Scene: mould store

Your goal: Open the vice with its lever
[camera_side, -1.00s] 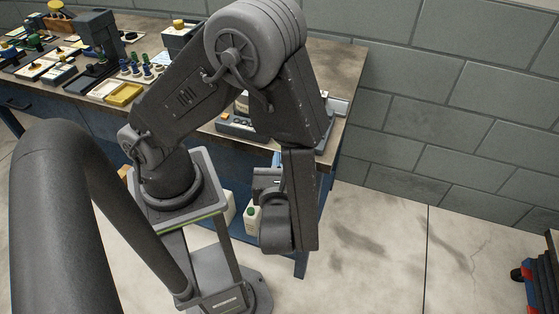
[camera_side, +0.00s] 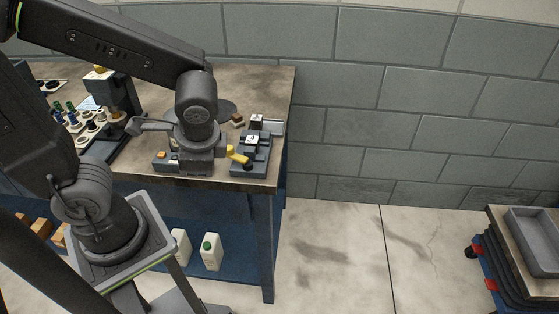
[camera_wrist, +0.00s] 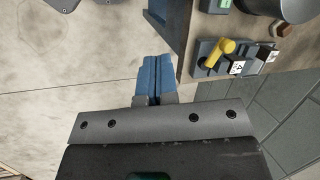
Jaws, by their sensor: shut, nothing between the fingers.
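The vice (camera_side: 262,160) is a dark grey block at the right front corner of the bench. Its yellow lever (camera_side: 238,155) sticks out on the left side. In the wrist view the vice (camera_wrist: 205,68) lies right of and above my fingers, with the yellow lever (camera_wrist: 220,50) and a white tag marked 4 on it. My gripper (camera_wrist: 153,62) is shut and empty, its blue fingertips together and apart from the lever. In the side view my wrist stands left of the vice, and I cannot make out the fingertips.
A grey block (camera_side: 162,160) with an orange button sits left of the vice. Several bottles and parts crowd the bench's left side. Two white jugs stand on the lower shelf, one here (camera_side: 210,252). A trolley carries a grey tray (camera_side: 535,235) at far right. The floor between is clear.

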